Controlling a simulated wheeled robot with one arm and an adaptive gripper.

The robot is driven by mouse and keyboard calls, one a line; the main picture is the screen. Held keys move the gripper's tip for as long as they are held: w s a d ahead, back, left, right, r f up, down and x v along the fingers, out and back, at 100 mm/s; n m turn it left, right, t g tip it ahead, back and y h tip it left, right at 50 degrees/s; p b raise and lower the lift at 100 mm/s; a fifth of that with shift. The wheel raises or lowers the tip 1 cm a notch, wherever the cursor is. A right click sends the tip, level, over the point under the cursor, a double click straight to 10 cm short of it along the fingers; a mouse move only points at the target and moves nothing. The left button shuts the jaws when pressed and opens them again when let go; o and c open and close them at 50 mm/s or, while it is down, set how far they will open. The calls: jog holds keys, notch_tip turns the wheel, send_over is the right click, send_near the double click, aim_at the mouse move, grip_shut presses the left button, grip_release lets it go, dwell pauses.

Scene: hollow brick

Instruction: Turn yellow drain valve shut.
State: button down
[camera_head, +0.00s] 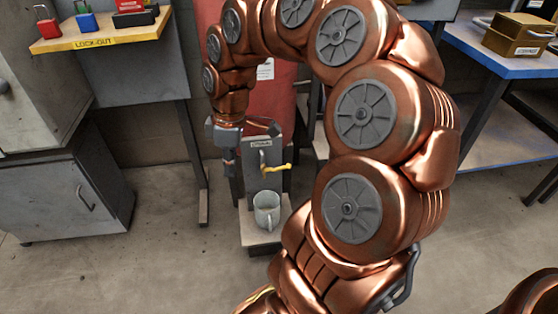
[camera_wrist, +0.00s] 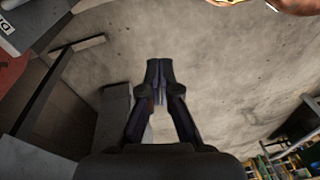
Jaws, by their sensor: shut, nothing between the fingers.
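The yellow drain valve handle (camera_head: 277,168) sticks out to the right from the front of a grey upright panel (camera_head: 262,150) with a small label. The handle lies nearly level, tilted slightly up at its right end. A grey mug (camera_head: 266,208) stands on the ledge below the valve. My gripper (camera_head: 231,172) points down just left of the panel, apart from the handle. In the wrist view my gripper (camera_wrist: 158,70) has its fingertips together with nothing between them. I cannot make out the yellow handle in the wrist view.
A red upright body (camera_head: 283,95) stands behind the panel. A blue-topped bench (camera_head: 500,65) is at the right. The floor in front is clear.

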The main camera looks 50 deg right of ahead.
jog(key=w+d+n+t, duration=0.1)
jog(key=w+d, duration=0.3)
jog(key=d, duration=0.6)
jog(key=n+b, duration=0.1)
jog(key=b, duration=0.2)
send_over(278, 168)
notch_tip(278, 168, down, 13)
jog(key=f, duration=0.1)
jog(key=f+b, duration=0.2)
jog(key=shift+s+d+f+t, duration=0.2)
jog(key=shift+s+d+t, duration=0.05)
jog(key=shift+s+t, duration=0.15)
jog(key=shift+w, duration=0.1)
jog(key=shift+p, duration=0.4)
